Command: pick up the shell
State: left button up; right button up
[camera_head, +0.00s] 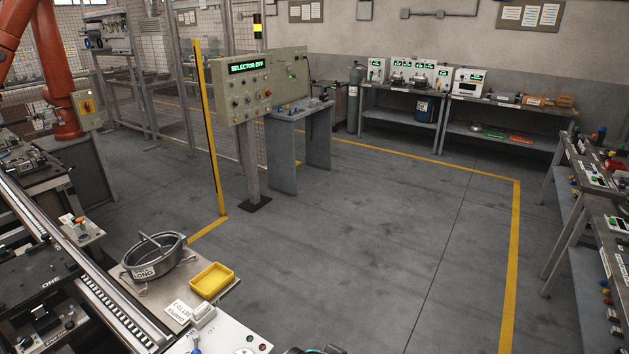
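A round, dark grey metal vessel marked "LONG" (153,256) is the only thing here that looks like a shell, though I cannot be sure that it is the one. It sits on a small metal stand at the lower left, on a light metal plate (156,296). A thin arched bar rises over its open top. Nothing of mine touches it. Neither of my grippers can be made out. A dark shape is cut off at the bottom edge, too little to identify.
A yellow tray (211,280) and a white label card (178,313) lie beside the vessel. A conveyor rail (107,303) runs along the left. A control panel reading "SELECTOR OFF" (262,88) and a yellow post (210,130) stand behind. The middle floor is clear; benches line the right.

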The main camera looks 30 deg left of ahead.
aim_at(155, 254)
jog(key=i+u, duration=0.25)
jog(key=i, duration=0.3)
jog(key=i+l+u, duration=0.1)
jog(key=i+u, duration=0.2)
jog(key=i, duration=0.25)
jog(key=i+l+u, duration=0.25)
jog(key=i, duration=0.25)
jog(key=i+j+u, duration=0.2)
jog(key=u, duration=0.25)
jog(key=i+u, duration=0.3)
jog(key=u, duration=0.15)
jog(key=i+u, duration=0.25)
jog(key=u, duration=0.2)
jog(key=i+u, duration=0.3)
jog(key=u, duration=0.15)
jog(key=i+l+u, duration=0.2)
jog(key=u, duration=0.25)
jog(key=i+l+u, duration=0.1)
jog(key=i+u, duration=0.2)
jog(key=i+l+u, duration=0.3)
jog(key=i+j, duration=0.05)
jog(key=j, duration=0.05)
